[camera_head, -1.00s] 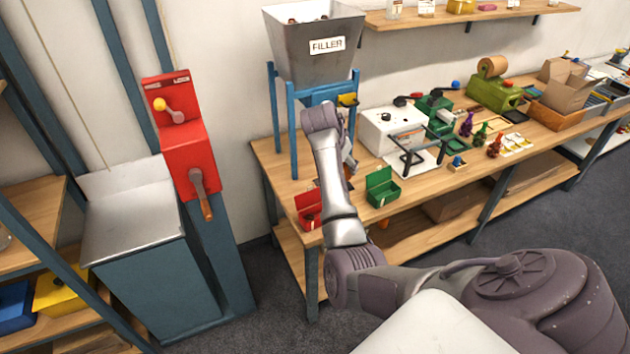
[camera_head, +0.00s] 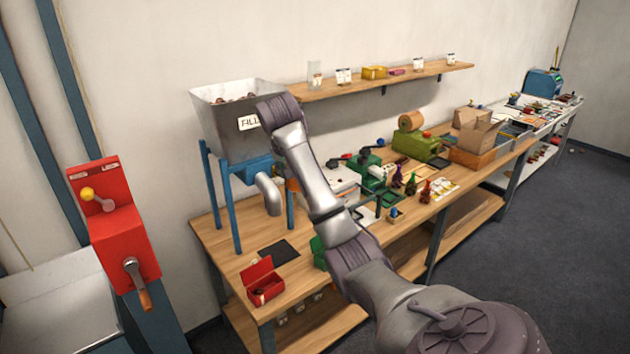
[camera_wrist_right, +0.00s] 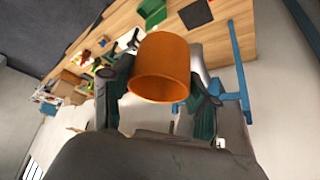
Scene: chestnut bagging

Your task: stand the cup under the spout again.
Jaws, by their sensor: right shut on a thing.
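The orange cup (camera_wrist_right: 160,62) is between the two fingers of my right gripper (camera_wrist_right: 160,88) in the right wrist view, held clear of the table. That view is tipped over; the cup's open end faces the picture's bottom, towards the wall side. In the head view only a sliver of orange (camera_head: 292,185) shows beside my right arm, apparently the cup; the gripper is hidden there. The grey bent spout (camera_head: 271,197) hangs under the filler hopper (camera_head: 225,125), just left of that sliver. A dark square pad (camera_head: 278,250) lies bare on the table below. My left gripper is out of view.
A red open box (camera_head: 263,282) stands at the table's front left, with a green box (camera_head: 318,250) partly behind my arm. Blue frame legs (camera_head: 235,215) flank the spout. A red lever unit (camera_head: 118,235) stands left. Machines and figures fill the table further right.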

